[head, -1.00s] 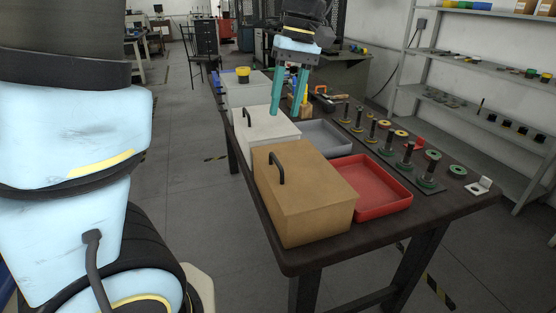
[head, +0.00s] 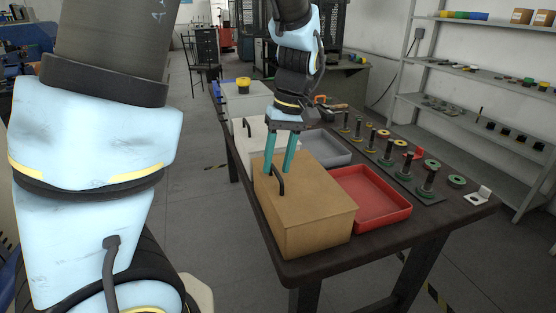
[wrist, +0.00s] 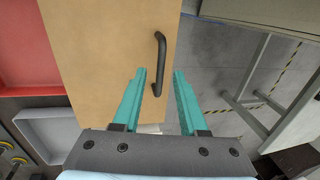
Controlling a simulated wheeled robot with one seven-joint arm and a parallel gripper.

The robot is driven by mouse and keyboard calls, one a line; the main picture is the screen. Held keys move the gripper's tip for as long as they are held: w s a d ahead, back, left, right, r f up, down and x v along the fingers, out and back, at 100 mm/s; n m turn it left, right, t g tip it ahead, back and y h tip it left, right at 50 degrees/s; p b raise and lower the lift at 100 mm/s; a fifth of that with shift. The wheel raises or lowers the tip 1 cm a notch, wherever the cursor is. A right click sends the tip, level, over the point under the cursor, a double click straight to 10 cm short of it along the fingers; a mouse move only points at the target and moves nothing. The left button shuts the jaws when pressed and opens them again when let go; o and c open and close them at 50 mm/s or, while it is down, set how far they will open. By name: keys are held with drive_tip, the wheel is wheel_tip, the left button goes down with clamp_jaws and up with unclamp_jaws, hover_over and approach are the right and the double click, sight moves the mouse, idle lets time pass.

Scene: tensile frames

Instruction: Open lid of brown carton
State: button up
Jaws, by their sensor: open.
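The brown carton (head: 312,205) stands at the near end of the dark table with its lid closed. A black bar handle (head: 280,181) sits on the lid near its left edge. In the wrist view the handle (wrist: 159,62) lies ahead of my fingertips and roughly between their lines, with the lid (wrist: 105,50) below. My gripper (head: 277,170) has two teal fingers and is open and empty, over the far left part of the carton, beside the handle.
A red tray (head: 368,216) and a grey tray (head: 328,158) lie right of the boxes. A white box (head: 243,142) stands behind the carton. Several pegs with rings (head: 385,158) line the table's right side. The floor (head: 215,240) left of the table is clear.

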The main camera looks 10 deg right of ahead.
clamp_jaws()
idle(1.4)
